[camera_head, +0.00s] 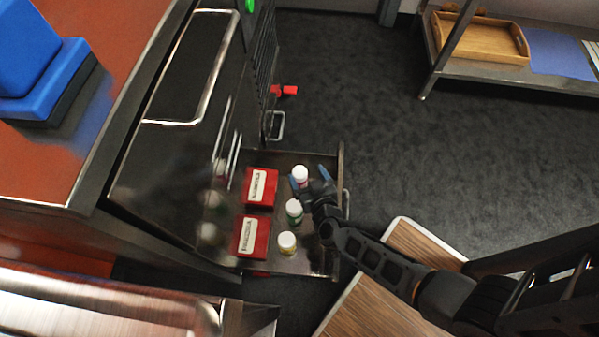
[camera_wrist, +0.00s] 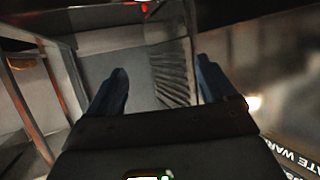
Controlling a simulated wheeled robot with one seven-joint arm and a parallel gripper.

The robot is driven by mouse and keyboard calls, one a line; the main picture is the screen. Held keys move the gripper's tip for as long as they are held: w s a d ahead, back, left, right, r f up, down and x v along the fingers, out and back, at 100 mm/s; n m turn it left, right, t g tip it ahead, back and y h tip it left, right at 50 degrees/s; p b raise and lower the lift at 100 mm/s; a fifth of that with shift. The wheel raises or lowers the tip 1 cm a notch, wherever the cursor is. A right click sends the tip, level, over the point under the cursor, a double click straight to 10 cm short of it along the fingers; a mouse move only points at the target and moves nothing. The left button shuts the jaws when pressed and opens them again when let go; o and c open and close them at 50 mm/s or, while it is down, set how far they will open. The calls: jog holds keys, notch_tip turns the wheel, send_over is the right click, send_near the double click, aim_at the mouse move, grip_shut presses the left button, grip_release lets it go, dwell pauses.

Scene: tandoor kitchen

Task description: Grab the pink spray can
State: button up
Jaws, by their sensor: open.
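A small white-topped container (camera_head: 300,172) with a hint of pink below its cap stands at the far end of the open drawer in the head view. It is the likeliest match for the pink spray can, but its body is too small and covered to be sure. My gripper (camera_head: 309,177) is open, with its blue fingertips on either side of this container in the picture. I cannot tell whether they touch it. In the wrist view the open fingers (camera_wrist: 160,82) show no can clearly between them.
The open drawer (camera_head: 341,160) also holds a green white-capped bottle (camera_head: 294,212), a yellowish white-capped bottle (camera_head: 287,244) and two red boxes (camera_head: 262,203) (camera_head: 264,238). A dark cabinet (camera_head: 165,165) stands left. Dark floor (camera_head: 370,110) is free beyond; a wooden tray (camera_head: 480,42) sits on a shelf.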

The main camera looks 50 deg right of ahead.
jog(key=b, duration=0.6)
send_near(301, 175)
jog(key=x, duration=0.4)
jog(key=shift+w+d+f, duration=0.3)
jog(key=shift+w+f, duration=0.2)
jog(key=shift+w, duration=0.1)
jog(key=shift+b+x, duration=1.75)
jog(key=shift+x, duration=1.15)
jog(key=shift+r, duration=0.1)
jog(key=shift+c, duration=0.4)
grip_shut()
